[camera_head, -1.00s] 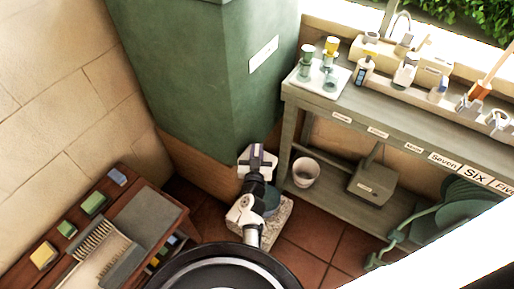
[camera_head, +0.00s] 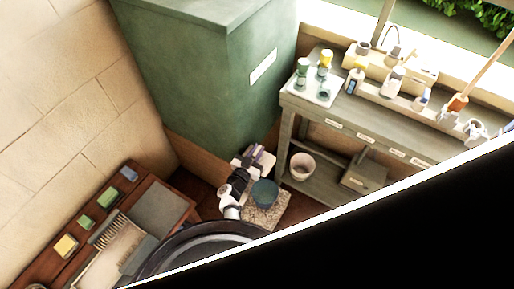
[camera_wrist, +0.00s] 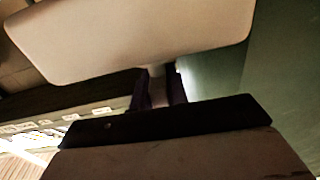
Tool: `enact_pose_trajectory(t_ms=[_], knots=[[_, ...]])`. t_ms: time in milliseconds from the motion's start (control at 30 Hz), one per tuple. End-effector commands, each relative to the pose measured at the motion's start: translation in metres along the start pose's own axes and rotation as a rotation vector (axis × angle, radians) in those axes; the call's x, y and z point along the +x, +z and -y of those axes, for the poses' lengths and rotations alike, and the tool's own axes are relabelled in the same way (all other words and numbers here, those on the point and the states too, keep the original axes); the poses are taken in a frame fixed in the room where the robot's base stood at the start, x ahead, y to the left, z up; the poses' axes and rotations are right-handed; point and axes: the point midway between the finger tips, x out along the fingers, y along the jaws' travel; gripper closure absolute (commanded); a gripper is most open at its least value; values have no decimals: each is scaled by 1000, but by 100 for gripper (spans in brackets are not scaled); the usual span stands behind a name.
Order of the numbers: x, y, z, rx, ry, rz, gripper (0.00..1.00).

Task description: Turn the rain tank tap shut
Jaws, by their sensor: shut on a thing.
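The green rain tank (camera_head: 205,85) stands in the corner, with a white label on its side. My gripper (camera_head: 256,157) is low at the tank's front, beside its wooden base, in the head view. In the wrist view the dark fingers of my gripper (camera_wrist: 160,88) are close together around a narrow greyish piece, which I take to be part of the tap. The rest of the tap is hidden or not distinguishable. A blue-green pot (camera_head: 264,193) stands on a speckled slab (camera_head: 268,215) below and right of my gripper. A pale slab (camera_wrist: 135,40) fills the top of the wrist view.
A grey workbench (camera_head: 350,118) with bottles stands right of the tank. A white bucket (camera_head: 302,166) and a grey box (camera_head: 363,180) sit on its lower shelf. A brown bench (camera_head: 155,205) with brushes and blocks is at left. Black covers the lower right.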

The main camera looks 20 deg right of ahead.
Motion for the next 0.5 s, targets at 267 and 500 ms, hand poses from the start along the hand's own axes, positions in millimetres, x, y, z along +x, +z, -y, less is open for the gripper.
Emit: enact_pose_trajectory(t_ms=[267,500], knots=[[0,0,0,0,59,1,100],[1,1,0,1,68,1,100]])
